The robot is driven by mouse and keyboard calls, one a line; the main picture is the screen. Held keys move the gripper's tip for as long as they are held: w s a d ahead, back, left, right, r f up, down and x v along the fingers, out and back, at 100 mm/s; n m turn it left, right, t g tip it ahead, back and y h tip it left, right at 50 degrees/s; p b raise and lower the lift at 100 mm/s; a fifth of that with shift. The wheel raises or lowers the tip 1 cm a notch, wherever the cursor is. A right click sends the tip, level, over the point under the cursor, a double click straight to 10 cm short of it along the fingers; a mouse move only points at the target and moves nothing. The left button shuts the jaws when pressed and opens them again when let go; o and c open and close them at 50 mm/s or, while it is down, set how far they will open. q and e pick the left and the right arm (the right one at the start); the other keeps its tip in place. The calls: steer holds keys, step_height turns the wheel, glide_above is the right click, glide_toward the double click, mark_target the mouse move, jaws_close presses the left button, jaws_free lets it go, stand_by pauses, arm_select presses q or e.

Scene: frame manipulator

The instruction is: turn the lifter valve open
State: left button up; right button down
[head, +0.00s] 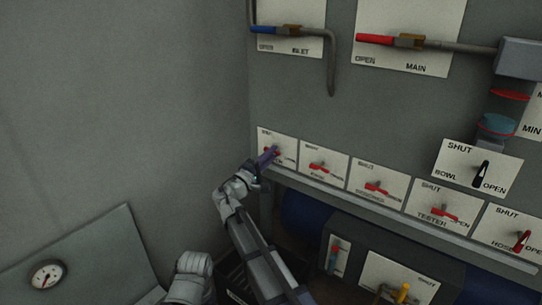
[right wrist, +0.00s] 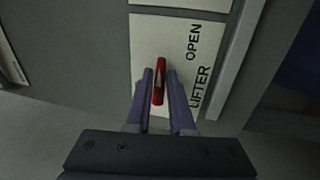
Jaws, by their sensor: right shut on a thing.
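The lifter valve has a small red handle (right wrist: 158,82) on a white plate (right wrist: 180,45) lettered OPEN and LIFTER. In the right wrist view the handle runs roughly parallel to the lettering. My right gripper (right wrist: 160,75) is shut on it, one purple finger on each side. In the head view the same plate (head: 286,141) is the leftmost of a row, and my right gripper (head: 272,154) covers part of it. A bit of red shows by the fingertips; the handle's exact angle cannot be told there. My left gripper is not in view.
Similar plates with red handles, such as the neighbouring valve (head: 319,167), run to the right above a ledge (head: 380,212). A blue INLET handle (head: 288,29) and a red MAIN handle (head: 375,39) are above. A plain wall (head: 120,90) stands left.

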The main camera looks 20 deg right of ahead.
steer(key=c, duration=0.8)
jaws_free()
steer(key=shift+s+a, duration=0.1)
steer(key=b+v, duration=0.1)
steer(key=v, duration=0.6)
steer(key=shift+s+a+b, duration=0.2)
steer(key=shift+b, duration=0.1)
steer(key=shift+f, duration=0.1)
